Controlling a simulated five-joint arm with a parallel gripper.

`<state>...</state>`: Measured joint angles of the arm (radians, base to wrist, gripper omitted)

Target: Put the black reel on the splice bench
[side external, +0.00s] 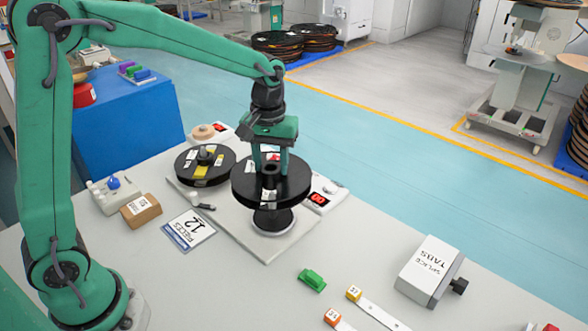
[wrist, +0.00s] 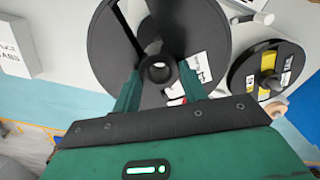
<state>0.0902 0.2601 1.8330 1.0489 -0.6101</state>
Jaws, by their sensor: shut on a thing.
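A black reel (side external: 247,190) with white labels is at my gripper (side external: 270,160), in the side external view. The gripper points down and its fingers are shut on the reel's raised hub. The reel is roughly level, over a round dark and silver stand (side external: 272,220) whose top it hides; I cannot tell whether they touch. In the wrist view the same reel (wrist: 105,55) fills the upper middle, with its hub between my fingers. A second dark reel (side external: 187,168) with yellow and white labels sits to the left. I cannot tell which surface is the splice bench.
A pale board (side external: 240,240) carries both stations on the grey table.

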